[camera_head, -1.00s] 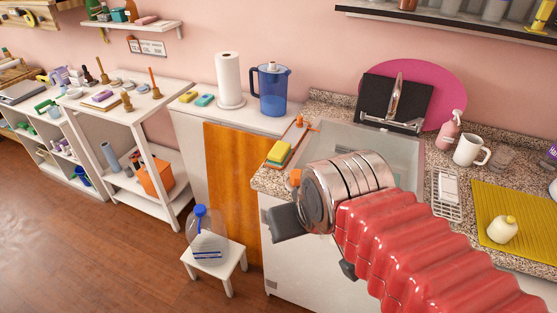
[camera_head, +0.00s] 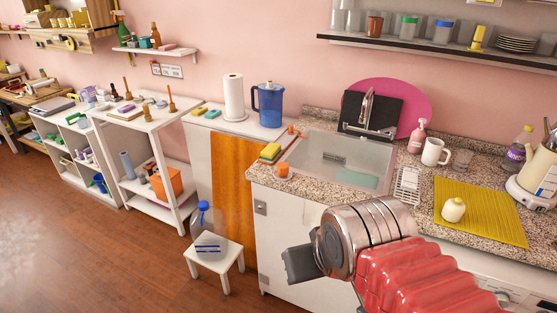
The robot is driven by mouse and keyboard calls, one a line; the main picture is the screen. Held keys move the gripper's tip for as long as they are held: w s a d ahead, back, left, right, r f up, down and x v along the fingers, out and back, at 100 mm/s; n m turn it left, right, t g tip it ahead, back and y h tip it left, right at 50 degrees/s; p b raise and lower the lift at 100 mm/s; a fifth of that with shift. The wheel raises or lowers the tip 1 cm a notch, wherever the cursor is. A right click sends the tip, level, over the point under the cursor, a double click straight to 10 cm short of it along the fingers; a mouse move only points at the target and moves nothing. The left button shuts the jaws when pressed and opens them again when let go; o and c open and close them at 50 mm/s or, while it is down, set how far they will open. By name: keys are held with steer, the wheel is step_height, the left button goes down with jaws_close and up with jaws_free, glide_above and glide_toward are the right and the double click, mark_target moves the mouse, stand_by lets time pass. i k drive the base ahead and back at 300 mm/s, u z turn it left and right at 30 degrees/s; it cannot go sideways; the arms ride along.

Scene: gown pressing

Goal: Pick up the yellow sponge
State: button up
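A yellow sponge (camera_head: 199,111) lies flat on the white counter (camera_head: 228,127), left of the paper towel roll, beside a teal-green sponge (camera_head: 212,114). Another yellow sponge-like block (camera_head: 271,149) tops a small coloured stack at the left edge of the speckled sink counter (camera_head: 262,172). My gripper (camera_head: 300,265) is low in front of the sink cabinet, well apart from both yellow pieces. One dark grey finger part shows at its left; the rest is hidden behind the metal wrist, so I cannot see its opening or anything held.
A paper towel roll (camera_head: 233,97) and a blue pitcher (camera_head: 270,103) stand behind the counter's front edge. A small orange item (camera_head: 283,170) sits near the stack. A white stool (camera_head: 214,257) with a water jug (camera_head: 207,229) stands on the floor, left of my gripper. Open floor lies further left.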

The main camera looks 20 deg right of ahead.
mark_target(273, 151)
steer(key=u, duration=1.8)
steer(key=i, duration=1.3)
steer(key=z, duration=0.85)
